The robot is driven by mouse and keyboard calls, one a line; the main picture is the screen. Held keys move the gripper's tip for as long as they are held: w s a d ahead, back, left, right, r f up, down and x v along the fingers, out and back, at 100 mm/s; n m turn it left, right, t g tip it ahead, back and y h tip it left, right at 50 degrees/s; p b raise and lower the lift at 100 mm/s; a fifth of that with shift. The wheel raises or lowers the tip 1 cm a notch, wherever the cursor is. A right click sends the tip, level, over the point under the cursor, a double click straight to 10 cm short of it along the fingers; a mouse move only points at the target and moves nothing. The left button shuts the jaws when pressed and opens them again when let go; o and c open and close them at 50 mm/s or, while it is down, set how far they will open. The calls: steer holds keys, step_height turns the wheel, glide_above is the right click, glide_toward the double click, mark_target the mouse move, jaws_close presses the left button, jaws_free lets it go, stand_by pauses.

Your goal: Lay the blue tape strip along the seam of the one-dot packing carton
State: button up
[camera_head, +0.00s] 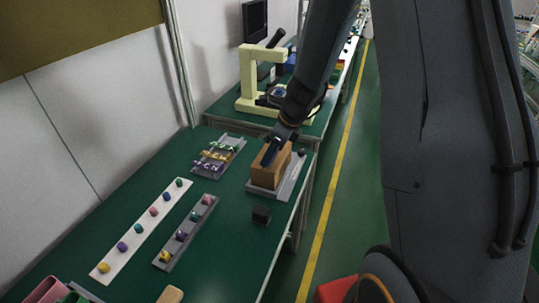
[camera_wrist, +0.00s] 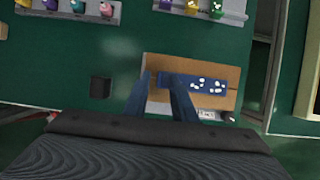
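The brown packing carton (camera_head: 263,175) stands on a grey plate near the table's right edge; its top also shows in the wrist view (camera_wrist: 190,63). The blue tape strip (camera_wrist: 213,86), with white marks on it, lies lengthwise across the middle of the carton top. The seam itself is hidden. My gripper (camera_wrist: 158,78) is above the carton's left end, its fingertips apart with a gap between them. The right fingertip is at or over the strip's left end; I cannot tell whether it touches. A small pale label (camera_wrist: 206,115) sits beside the carton, its dots too small to count.
A small black block (camera_head: 261,215) stands in front of the carton. Left of it are a grey rail (camera_head: 171,250) and a white strip (camera_head: 128,232) with coloured pieces. A lettered rack (camera_head: 217,157) is left of the carton; a cream press frame (camera_head: 248,80) stands behind.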

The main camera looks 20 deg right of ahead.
steer(key=v, duration=0.7)
steer(key=shift+d+r, duration=0.2)
steer(key=shift+r, duration=0.15)
steer(key=shift+s, duration=0.2)
steer(key=s+n+g+h, duration=0.1)
steer(key=s+n+h, duration=0.2)
steer(key=s+n, duration=1.4)
steer(key=r+n, duration=0.1)
steer(key=n, duration=0.7)
steer(key=shift+s+h, duration=0.3)
